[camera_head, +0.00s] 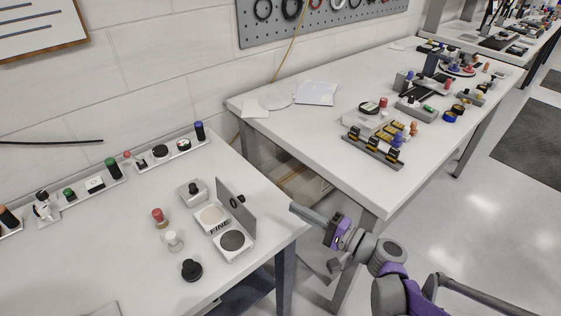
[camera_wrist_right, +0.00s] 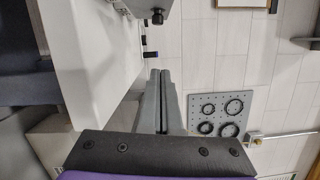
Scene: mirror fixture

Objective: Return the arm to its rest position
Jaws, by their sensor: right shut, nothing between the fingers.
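My right gripper (camera_head: 295,209) is shut and empty. It is held in the air off the right edge of the near white table (camera_head: 130,270), and its purple and grey arm comes in from the lower right. In the right wrist view its two fingers (camera_wrist_right: 160,74) lie together with nothing between them. The mirror fixture (camera_head: 236,205) stands on the table to the left of the gripper, apart from it. My left gripper is not in view.
A red-topped post (camera_head: 158,216), a white post (camera_head: 173,240) and a black knob (camera_head: 191,270) stand left of the fixture. A rail (camera_head: 130,172) with several parts runs along the wall. A second white table (camera_head: 330,130) with more parts is behind the gripper.

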